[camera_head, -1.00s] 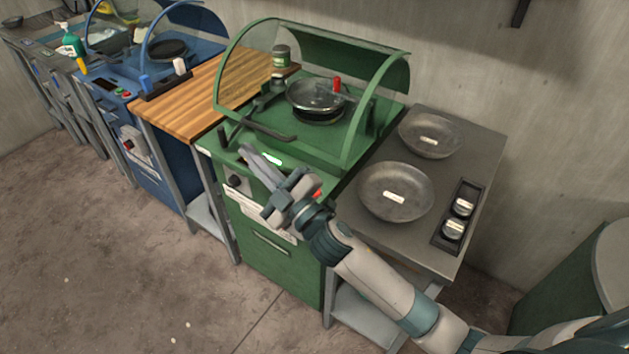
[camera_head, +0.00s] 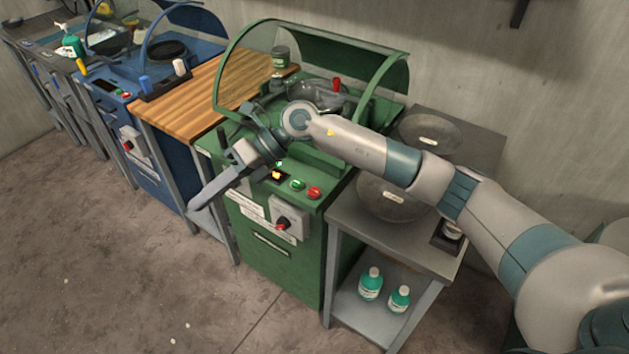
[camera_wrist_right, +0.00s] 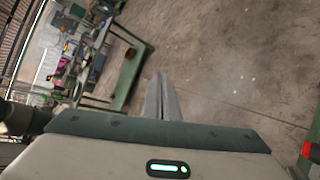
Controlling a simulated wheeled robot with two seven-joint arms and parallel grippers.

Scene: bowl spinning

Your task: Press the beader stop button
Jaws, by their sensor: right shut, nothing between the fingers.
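The green machine (camera_head: 265,258) with a clear curved hood stands in the middle of the head view. My right gripper (camera_head: 200,203) is shut and empty. It points down and left, in front of the machine's left side, apart from the red button. Its closed fingers also show in the right wrist view (camera_wrist_right: 162,98), over the floor. My left gripper is not in view.
A wooden worktop (camera_head: 190,100) and a blue machine (camera_head: 150,165) are at left. The floor in front is clear.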

